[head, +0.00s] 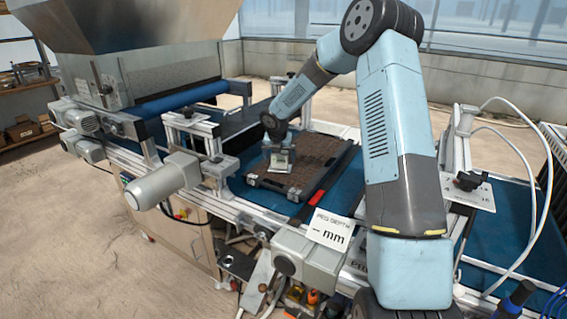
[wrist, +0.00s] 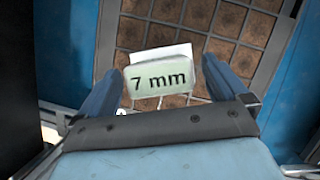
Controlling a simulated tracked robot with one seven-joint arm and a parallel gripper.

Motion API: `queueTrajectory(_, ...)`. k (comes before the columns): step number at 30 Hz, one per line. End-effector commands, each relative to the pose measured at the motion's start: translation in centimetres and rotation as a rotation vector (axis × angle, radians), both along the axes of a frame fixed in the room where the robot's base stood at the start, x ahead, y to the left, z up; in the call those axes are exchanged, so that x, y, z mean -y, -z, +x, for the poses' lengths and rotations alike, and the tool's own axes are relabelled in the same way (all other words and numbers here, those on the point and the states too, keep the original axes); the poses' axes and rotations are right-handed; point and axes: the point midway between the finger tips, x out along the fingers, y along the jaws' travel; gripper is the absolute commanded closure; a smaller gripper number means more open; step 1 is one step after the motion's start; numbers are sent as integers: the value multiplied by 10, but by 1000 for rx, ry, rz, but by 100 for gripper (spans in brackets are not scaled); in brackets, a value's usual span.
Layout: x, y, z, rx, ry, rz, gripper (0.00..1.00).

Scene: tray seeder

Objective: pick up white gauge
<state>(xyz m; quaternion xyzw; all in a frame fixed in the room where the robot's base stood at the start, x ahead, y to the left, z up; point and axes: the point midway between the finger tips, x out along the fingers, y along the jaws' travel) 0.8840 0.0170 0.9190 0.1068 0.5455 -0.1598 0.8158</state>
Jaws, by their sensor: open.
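The white gauge (wrist: 158,80) is a pale block with "7 mm" on its face and a white part showing behind it. In the wrist view it sits between the two blue fingers of my gripper (wrist: 161,68), with a visible gap on each side. In the head view the gauge (head: 280,163) shows small and pale just below my gripper (head: 279,148), at the tray's soil cells. My gripper is open and points down. The gauge's lower end is hidden from the wrist camera, and whether it touches the soil I cannot tell.
The dark seed tray (head: 262,184) with brown soil cells lies on the blue conveyor belt (head: 268,204). A "PEG DEPTH – mm" sign (head: 330,230) stands at the conveyor's near side. A motor (head: 160,184) and metal side rails flank the belt; a hopper (head: 135,25) stands at the left.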

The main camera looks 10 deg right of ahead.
Motion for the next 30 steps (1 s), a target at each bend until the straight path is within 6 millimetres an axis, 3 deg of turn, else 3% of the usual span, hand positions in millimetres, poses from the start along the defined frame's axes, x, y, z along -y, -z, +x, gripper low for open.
queueTrajectory(6, 4, 27, 11, -1, 0, 0, 0)
queueTrajectory(14, 5, 29, 12, 0, 1, 0, 0)
queueTrajectory(27, 5, 29, 12, 1, 1, 0, 42)
queueTrajectory(30, 5, 29, 12, 1, 1, 0, 47)
